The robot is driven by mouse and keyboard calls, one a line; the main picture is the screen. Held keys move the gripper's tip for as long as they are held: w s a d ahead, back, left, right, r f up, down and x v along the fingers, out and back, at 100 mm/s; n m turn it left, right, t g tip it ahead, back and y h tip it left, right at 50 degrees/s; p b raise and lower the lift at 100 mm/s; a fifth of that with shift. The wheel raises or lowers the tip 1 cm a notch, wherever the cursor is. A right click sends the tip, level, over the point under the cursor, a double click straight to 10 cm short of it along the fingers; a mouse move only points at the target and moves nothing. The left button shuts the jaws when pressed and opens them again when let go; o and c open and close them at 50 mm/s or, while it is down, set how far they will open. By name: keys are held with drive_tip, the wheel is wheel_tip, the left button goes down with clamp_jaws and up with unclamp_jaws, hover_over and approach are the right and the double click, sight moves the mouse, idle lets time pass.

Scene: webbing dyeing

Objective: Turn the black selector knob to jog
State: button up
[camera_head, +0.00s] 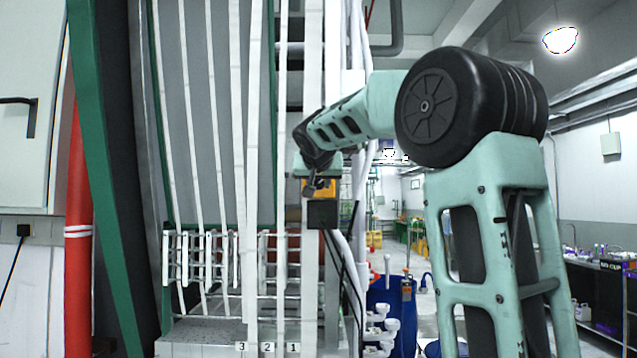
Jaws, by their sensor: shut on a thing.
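My arm reaches from the right towards a small control box beside the white webbing straps. The box has a yellow-orange face (328,187) and a dark lower part (322,214). My gripper (312,187) is at the front of the yellow-orange face, with its dark fingers closed there. The black selector knob cannot be made out apart from the fingers that cover it. Its pointer and the jog marking are too small or hidden to read.
White straps (255,120) hang left of the box, over a rack of white guides (215,258). Pipes and cables run below and right of the box. A blue drum (385,310) stands at lower middle. An open aisle lies behind my arm.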

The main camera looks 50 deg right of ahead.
drive_tip(key=n+g+h+b, duration=0.1)
drive_tip(key=n+b, duration=0.1)
drive_tip(key=b, duration=0.1)
drive_tip(key=shift+w+f, duration=0.15)
drive_tip(key=n+h+b, duration=0.1)
drive_tip(key=n+b, duration=0.1)
drive_tip(key=n+g+h+b, duration=0.1)
drive_tip(key=n+b, duration=0.1)
drive_tip(key=shift+w+a+g+h, duration=0.1)
drive_tip(key=shift+a+g+h, duration=0.05)
drive_tip(key=shift+g+h, duration=0.15)
drive_tip(key=n+b, duration=0.1)
drive_tip(key=n+h+b, duration=0.1)
drive_tip(key=n+b, duration=0.1)
drive_tip(key=shift+f+n+g+h, duration=0.15)
drive_tip(key=shift+n+g+h, duration=0.15)
drive_tip(key=shift+a+n+h+b, duration=0.1)
drive_tip(key=shift+n+h+b, duration=0.8)
drive_tip(key=shift+n+b, duration=0.9)
drive_tip(key=o, duration=1)
drive_tip(key=shift+c, duration=0.2)
